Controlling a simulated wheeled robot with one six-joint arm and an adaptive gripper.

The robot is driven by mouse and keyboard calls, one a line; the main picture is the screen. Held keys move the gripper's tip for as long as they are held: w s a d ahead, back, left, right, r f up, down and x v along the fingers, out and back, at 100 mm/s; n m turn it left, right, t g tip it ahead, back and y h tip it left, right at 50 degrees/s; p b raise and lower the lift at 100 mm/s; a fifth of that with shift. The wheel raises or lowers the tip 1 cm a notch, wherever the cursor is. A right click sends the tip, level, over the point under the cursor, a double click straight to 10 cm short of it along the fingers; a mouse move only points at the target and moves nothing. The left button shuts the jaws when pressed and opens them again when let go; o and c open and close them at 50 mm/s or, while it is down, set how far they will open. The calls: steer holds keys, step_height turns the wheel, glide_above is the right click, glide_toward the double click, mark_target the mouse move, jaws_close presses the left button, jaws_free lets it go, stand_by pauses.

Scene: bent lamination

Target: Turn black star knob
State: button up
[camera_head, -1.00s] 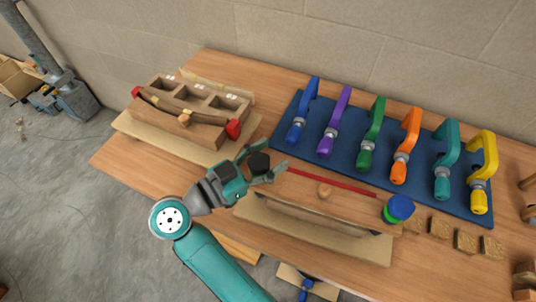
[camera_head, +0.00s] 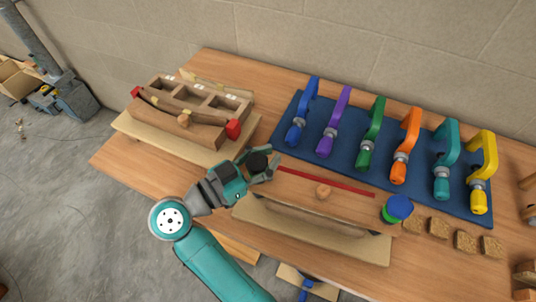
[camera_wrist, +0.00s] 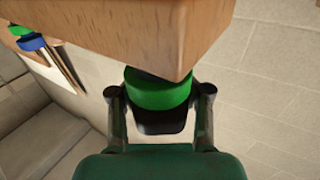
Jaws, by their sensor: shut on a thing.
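The black star knob (camera_head: 258,162) sits at the left end of the wooden assembly (camera_head: 330,199) on the bench. My gripper (camera_head: 265,165) is shut on the knob, with a finger on either side. In the wrist view, the knob's black body (camera_wrist: 160,121) shows between the two fingers. A green round collar (camera_wrist: 158,91) lies between the knob and the wooden block (camera_wrist: 130,35). The knob's star outline is partly hidden by my fingers, and I cannot tell its turn angle.
A blue and green knob (camera_head: 398,208) stands at the assembly's right end. A slotted wooden form (camera_head: 190,105) lies at back left. Several coloured clamps rest on a blue mat (camera_head: 290,125) behind. Wooden blocks (camera_head: 440,229) lie to the right.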

steer(key=shift+n+t+y, duration=0.3)
steer(key=shift+t, duration=0.1)
steer(key=n+t+y, duration=0.1)
steer(key=n+y, duration=0.1)
steer(key=y, duration=0.1)
steer(key=n+t+y, duration=0.2)
steer(key=a+n+t+y, duration=0.1)
steer(key=n+y, duration=0.1)
steer(key=y, duration=0.1)
steer(key=shift+w+t+y, duration=0.3)
steer(key=shift+t, duration=0.1)
steer(key=n+y, duration=0.1)
steer(key=y, duration=0.1)
steer(key=n+y, duration=0.3)
steer(key=y, duration=0.1)
steer(key=shift+w+a+n+y, duration=0.1)
steer(key=shift+a+n+y, duration=0.2)
steer(key=shift+a, duration=0.1)
steer(key=shift+c, duration=0.3)
steer(key=shift+a+n+y, duration=0.15)
steer(key=shift+n+y, duration=0.25)
steer(key=shift+y, duration=0.2)
jaws_close()
steer(key=shift+f, duration=0.1)
steer(key=o, duration=1.1)
jaws_free()
steer(key=shift+o, duration=0.2)
